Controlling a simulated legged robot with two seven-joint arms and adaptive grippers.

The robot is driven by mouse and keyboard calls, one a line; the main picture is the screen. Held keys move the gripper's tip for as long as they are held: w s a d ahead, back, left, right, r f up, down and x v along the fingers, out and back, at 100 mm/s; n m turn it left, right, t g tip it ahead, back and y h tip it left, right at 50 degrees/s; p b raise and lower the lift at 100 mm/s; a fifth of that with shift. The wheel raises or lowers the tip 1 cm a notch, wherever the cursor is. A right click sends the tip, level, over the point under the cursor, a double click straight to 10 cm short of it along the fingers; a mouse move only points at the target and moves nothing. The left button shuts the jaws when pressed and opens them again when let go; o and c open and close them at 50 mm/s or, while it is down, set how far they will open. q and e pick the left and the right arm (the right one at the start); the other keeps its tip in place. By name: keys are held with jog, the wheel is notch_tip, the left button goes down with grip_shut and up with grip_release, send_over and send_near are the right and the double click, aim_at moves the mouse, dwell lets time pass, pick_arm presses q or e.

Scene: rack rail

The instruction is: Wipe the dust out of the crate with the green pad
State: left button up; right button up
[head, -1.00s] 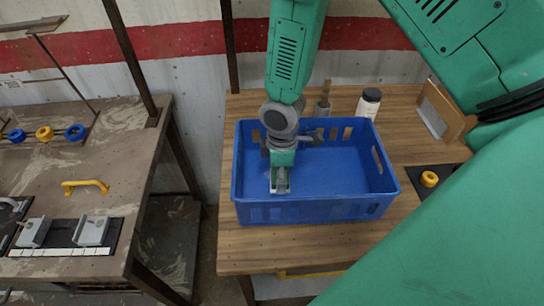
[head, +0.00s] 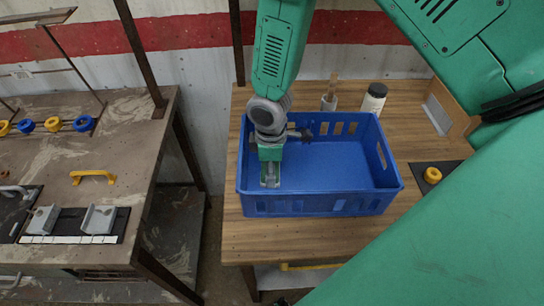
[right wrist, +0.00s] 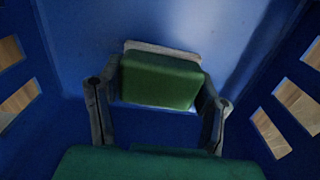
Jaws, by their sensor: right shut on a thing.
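The blue crate (head: 320,203) stands on the wooden table, and its floor (head: 335,165) looks bare and plain blue. My right gripper (head: 270,174) reaches down into the crate near its left side. In the right wrist view, its two grey fingers are shut on the green pad (right wrist: 160,80), a green block with a pale grey layer at its far edge. The pad is low in the crate; I cannot tell whether it touches the floor. Dust is too faint to make out. My left gripper is not in view.
Behind the crate stand a white bottle with a dark lid (head: 373,98) and a grey holder with a wooden handle (head: 330,97). A second bench (head: 130,135) stands to the left across a gap.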

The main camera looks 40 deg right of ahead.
jog(key=shift+r+p, duration=2.6)
jog(key=shift+r, duration=0.45)
jog(key=shift+r+p, duration=0.8)
jog(key=shift+r, duration=0.65)
